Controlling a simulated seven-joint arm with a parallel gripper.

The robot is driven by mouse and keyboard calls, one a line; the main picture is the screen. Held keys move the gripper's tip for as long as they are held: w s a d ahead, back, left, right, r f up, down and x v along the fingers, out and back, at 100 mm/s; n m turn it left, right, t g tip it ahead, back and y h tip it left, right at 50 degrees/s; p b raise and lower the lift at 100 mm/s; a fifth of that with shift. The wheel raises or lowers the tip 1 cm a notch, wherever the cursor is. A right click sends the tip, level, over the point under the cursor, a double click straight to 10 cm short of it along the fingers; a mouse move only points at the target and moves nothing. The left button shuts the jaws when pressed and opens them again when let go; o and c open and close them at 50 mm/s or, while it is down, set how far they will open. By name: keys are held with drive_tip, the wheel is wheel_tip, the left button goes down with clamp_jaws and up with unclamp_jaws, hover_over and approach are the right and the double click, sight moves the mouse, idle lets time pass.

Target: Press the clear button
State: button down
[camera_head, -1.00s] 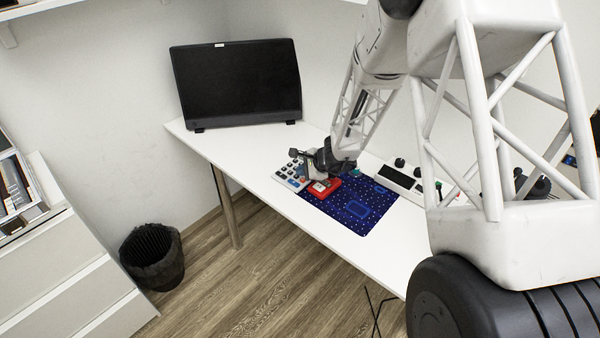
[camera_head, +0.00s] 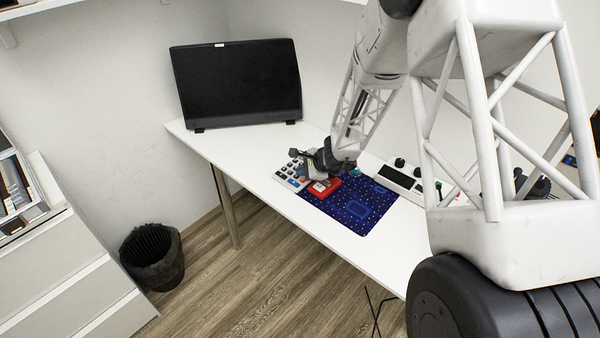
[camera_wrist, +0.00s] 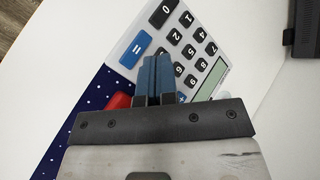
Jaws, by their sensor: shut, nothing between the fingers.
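A white calculator (camera_head: 288,177) with dark number keys lies on the desk. It also shows in the wrist view (camera_wrist: 188,52), with a blue equals key (camera_wrist: 136,48) and a pale display (camera_wrist: 212,79). My gripper (camera_wrist: 158,60) is shut and empty. Its blue fingertips are over the calculator's keys, between the equals key and the display. I cannot tell whether they touch a key. A clear button cannot be made out; the fingers hide part of the keypad. In the head view my gripper (camera_head: 309,164) is over the calculator's right side.
A red device (camera_head: 324,187) sits beside the calculator on a dark blue patterned mat (camera_head: 350,210). A white device with knobs (camera_head: 399,178) is behind the mat. A black monitor (camera_head: 237,85) stands at the desk's far end. The front of the white desk (camera_head: 330,240) is clear.

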sight(302, 180)
drive_tip(key=shift+f, duration=0.95)
idle(1.3)
drive_tip(key=shift+r, duration=0.9)
drive_tip(key=shift+r, duration=0.1)
drive_tip(key=shift+r, duration=2.95)
drive_tip(key=shift+r, duration=0.5)
idle(1.3)
